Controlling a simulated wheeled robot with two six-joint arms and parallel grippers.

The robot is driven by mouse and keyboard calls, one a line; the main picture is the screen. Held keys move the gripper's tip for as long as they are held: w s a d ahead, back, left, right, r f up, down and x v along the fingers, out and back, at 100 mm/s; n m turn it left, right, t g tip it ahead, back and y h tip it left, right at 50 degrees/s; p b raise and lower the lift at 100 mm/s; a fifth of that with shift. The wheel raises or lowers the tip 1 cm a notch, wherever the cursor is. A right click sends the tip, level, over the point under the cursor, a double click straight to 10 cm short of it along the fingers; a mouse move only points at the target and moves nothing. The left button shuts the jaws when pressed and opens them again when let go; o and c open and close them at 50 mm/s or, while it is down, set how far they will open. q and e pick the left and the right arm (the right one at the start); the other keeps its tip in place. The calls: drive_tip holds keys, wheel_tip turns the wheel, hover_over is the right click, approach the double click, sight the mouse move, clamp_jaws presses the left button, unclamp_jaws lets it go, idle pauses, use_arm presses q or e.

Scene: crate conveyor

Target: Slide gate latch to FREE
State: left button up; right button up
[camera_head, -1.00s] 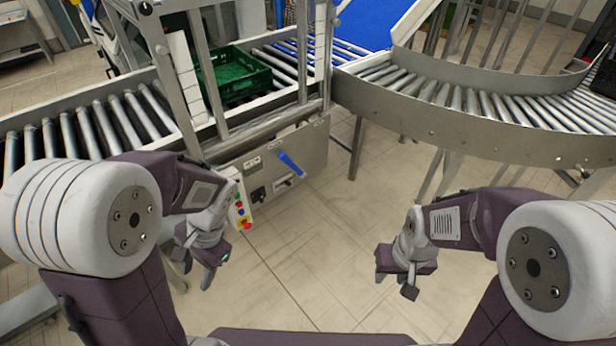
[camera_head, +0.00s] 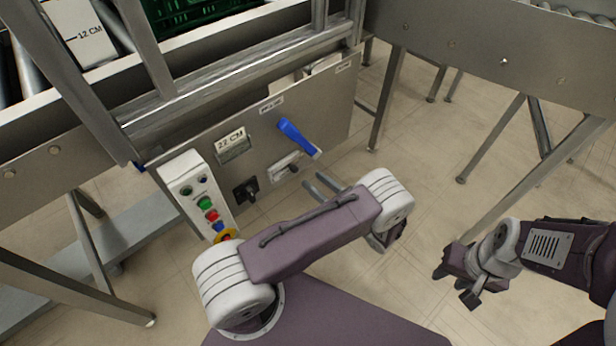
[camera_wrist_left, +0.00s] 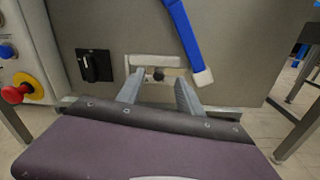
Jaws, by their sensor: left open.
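The latch is a pale slotted plate (camera_head: 283,168) with a dark round knob (camera_wrist_left: 158,74), low on the grey control panel (camera_head: 330,118). In the left wrist view the knob sits near the middle of the plate. I cannot read any latch marking. My left gripper (camera_head: 322,186) is open and empty, just in front of the panel at the right of the latch in the head view. In the left wrist view its two fingers (camera_wrist_left: 158,94) point at the plate, one on each side of the knob, not closed on it. My right gripper (camera_head: 458,284) hangs away at the right; its jaw gap is unclear.
A blue lever (camera_head: 297,137) slants just above the latch. A black rotary switch (camera_head: 246,191) is left of it. A button box (camera_head: 197,190) with a red-and-yellow stop button hangs further left. A green crate (camera_head: 180,14) stands on the conveyor above. Table legs stand right.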

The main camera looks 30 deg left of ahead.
sight(297, 172)
use_arm(q)
drive_tip(key=a+f+b, duration=0.1)
drive_tip(key=a, duration=0.1)
drive_tip(key=w+a+b, duration=0.1)
drive_tip(key=a, duration=0.1)
drive_tip(key=w+a+f+b, duration=0.1)
drive_tip(key=a, duration=0.1)
drive_tip(key=shift+a+f, duration=0.2)
drive_tip(key=shift+f, duration=0.1)
drive_tip(key=shift+w+a+r+m, duration=0.15)
drive_tip(key=shift+w+a+m, duration=0.15)
drive_tip(key=shift+a, duration=0.15)
clamp_jaws()
use_arm(e)
drive_tip(key=f, duration=0.4)
drive_tip(key=shift+s+d+f, duration=0.15)
drive_tip(key=shift+s+f, duration=0.05)
drive_tip(key=shift+f, duration=0.15)
